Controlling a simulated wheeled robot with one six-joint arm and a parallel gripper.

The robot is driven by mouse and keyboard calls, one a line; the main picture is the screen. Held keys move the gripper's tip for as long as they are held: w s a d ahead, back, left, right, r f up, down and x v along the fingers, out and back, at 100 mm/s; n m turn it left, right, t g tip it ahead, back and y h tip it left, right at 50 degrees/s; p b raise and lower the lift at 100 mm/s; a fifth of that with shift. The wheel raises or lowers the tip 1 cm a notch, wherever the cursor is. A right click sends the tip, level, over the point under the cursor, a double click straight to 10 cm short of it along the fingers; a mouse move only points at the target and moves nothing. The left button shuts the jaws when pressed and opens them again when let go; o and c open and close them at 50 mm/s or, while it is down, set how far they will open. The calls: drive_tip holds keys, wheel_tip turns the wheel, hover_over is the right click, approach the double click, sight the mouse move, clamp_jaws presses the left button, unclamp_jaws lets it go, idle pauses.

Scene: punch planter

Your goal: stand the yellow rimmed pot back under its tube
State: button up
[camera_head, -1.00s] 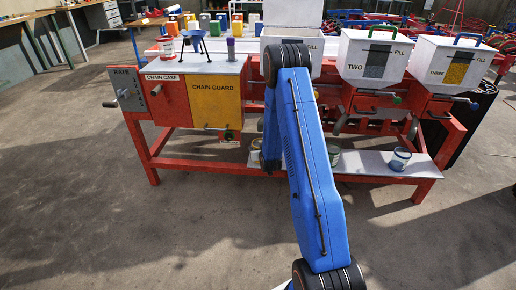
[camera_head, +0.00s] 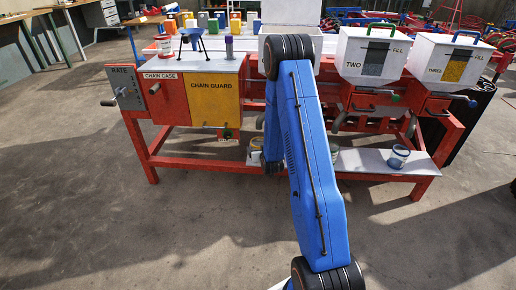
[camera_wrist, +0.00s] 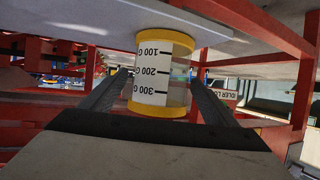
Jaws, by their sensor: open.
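The pot with yellow rims (camera_wrist: 162,75) is clear-walled with a white scale marked 100 G to 300 G. In the wrist view one end meets a pale grey board (camera_wrist: 90,22) at the picture's top, and the 300 end faces the picture's bottom. My gripper (camera_wrist: 160,78) is open, one dark finger on each side of the pot; I cannot tell whether either touches it. In the head view a small pale, yellowish part of a pot (camera_head: 254,156) shows left of my arm, which hides most of the gripper. The tube above this pot is hidden.
A red frame (camera_head: 180,163) with a low grey shelf (camera_head: 360,162) surrounds the place. A blue-rimmed pot (camera_head: 398,157) stands on the shelf at right. White bins TWO (camera_head: 374,55) and THREE (camera_head: 450,62) sit above. The floor in front is clear.

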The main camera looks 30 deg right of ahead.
drive_tip(key=s+a+r+n+g+y, duration=0.1)
drive_tip(key=s+a+r, duration=0.4)
drive_tip(key=s+r, duration=0.3)
drive_tip(key=s+a+r+g+y, duration=0.15)
drive_tip(key=s+a+r, duration=0.35)
drive_tip(key=r, duration=0.5)
drive_tip(key=s+a+r+n+g, duration=0.1)
drive_tip(key=s+a+r+g, duration=0.1)
drive_tip(key=s+a+r, duration=0.45)
drive_tip(key=s+a+r+g, duration=0.1)
drive_tip(key=s+a+r, duration=0.1)
drive_tip(key=s, duration=0.8)
drive_tip(key=s+a+r+g, duration=0.1)
drive_tip(key=s+r, duration=0.4)
drive_tip(key=s, duration=0.5)
drive_tip(key=s+a+r+n+g+y, duration=0.1)
drive_tip(key=s+a+r, duration=0.1)
drive_tip(key=s, duration=0.8)
drive_tip(key=shift+s+a+r, duration=0.3)
drive_tip(key=shift+r, duration=0.5)
drive_tip(key=shift+g, duration=0.25)
